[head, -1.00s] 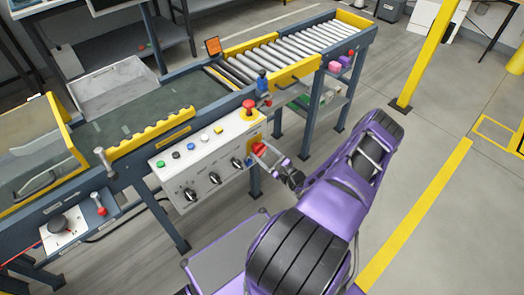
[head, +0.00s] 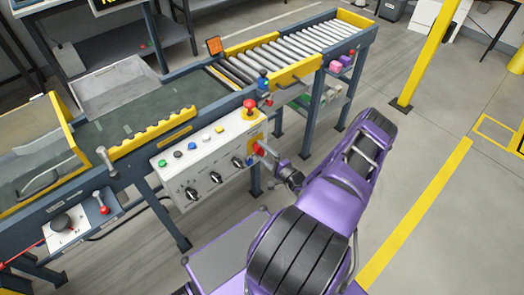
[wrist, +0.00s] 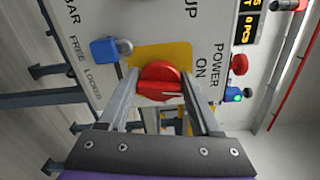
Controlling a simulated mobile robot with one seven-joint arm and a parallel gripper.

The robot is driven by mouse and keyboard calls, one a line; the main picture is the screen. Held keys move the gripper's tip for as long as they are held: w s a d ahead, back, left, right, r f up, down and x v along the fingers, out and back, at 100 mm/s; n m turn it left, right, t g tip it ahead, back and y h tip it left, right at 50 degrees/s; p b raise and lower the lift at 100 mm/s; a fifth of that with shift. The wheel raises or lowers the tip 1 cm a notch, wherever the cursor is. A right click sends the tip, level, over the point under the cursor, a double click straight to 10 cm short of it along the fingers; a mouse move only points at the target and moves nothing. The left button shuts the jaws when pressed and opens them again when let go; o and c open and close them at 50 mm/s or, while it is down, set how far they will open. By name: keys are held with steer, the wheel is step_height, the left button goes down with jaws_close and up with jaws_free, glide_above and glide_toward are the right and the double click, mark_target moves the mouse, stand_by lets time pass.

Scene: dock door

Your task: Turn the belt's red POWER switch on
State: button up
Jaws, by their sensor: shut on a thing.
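The red POWER switch (wrist: 160,82) is a round rotary knob on a yellow plate at the right end of the white control panel (head: 206,160). In the wrist view its raised grip lies between my two fingers, with "POWER" and "ON" lettering to its right. My gripper (wrist: 158,92) is shut on the knob, one finger on each side. A small green light (wrist: 235,95) glows beside the lettering in the wrist view.
A red mushroom button (head: 249,104) stands on the panel top above the switch. A blue padlock-like part (wrist: 108,49) sits near the "FREE" and "LOCKED" lettering. Black knobs (head: 214,177) line the panel front. Open floor (head: 440,210) lies to the right.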

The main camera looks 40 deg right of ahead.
steer(key=shift+f+n, duration=0.1)
steer(key=shift+n, duration=1)
steer(key=o, duration=1.4)
steer(key=s, duration=0.5)
steer(key=s+d, duration=0.1)
steer(key=s, duration=1.1)
steer(key=shift+s+d, duration=0.2)
